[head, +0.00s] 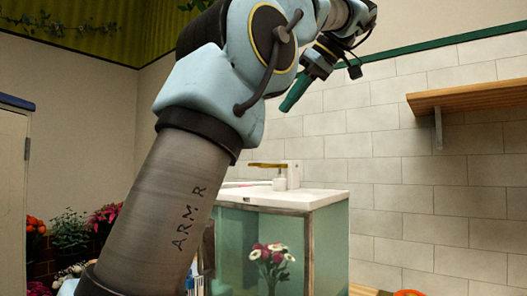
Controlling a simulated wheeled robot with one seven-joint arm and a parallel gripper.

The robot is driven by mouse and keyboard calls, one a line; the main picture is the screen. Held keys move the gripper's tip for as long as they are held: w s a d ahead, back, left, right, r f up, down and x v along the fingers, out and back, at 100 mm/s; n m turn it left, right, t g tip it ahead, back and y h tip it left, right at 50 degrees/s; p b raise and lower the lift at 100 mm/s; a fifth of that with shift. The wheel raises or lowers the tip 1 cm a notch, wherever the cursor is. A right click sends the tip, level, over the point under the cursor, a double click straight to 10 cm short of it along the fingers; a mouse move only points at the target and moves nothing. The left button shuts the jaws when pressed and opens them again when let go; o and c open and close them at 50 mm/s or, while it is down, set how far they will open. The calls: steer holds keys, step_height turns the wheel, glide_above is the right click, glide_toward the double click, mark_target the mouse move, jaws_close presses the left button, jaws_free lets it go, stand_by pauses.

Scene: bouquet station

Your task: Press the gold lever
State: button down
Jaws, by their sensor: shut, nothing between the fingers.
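The gold lever (267,165) sits level on top of a white dispenser-like fixture (292,174) on the white countertop of a glass-sided cabinet. My gripper (288,105) is at the upper middle, above the lever and apart from it, with its green fingers pointing down and to the left. The fingers are together and hold nothing. My large arm covers the left middle of the view and hides part of the cabinet's left side.
The glass cabinet (330,243) holds a small bouquet (270,255). A wooden shelf (470,97) juts from the tiled wall at right. Potted flowers (70,232) stand at the lower left. An orange object (408,293) is cut off at the bottom right.

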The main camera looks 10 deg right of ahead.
mark_target(275, 166)
steer(key=shift+f, duration=0.1)
steer(key=x, duration=0.7)
steer(key=f+x, duration=0.1)
steer(key=x, duration=0.3)
steer(key=shift+s+d+f, duration=0.15)
steer(key=shift+s+d, duration=0.1)
steer(key=shift+s, duration=0.05)
steer(key=shift+f, duration=1)
steer(key=shift+f+b, duration=0.3)
step_height(275, 166, down, 2)
steer(key=h+b, duration=0.1)
steer(key=b, duration=0.4)
steer(key=shift+s+a+f+t, duration=0.1)
steer(key=shift+t, duration=0.2)
step_height(275, 166, down, 2)
steer(key=n+t+h+b, duration=0.1)
steer(key=b, duration=0.6)
steer(key=shift+s+f, duration=0.1)
steer(key=shift+f, duration=0.15)
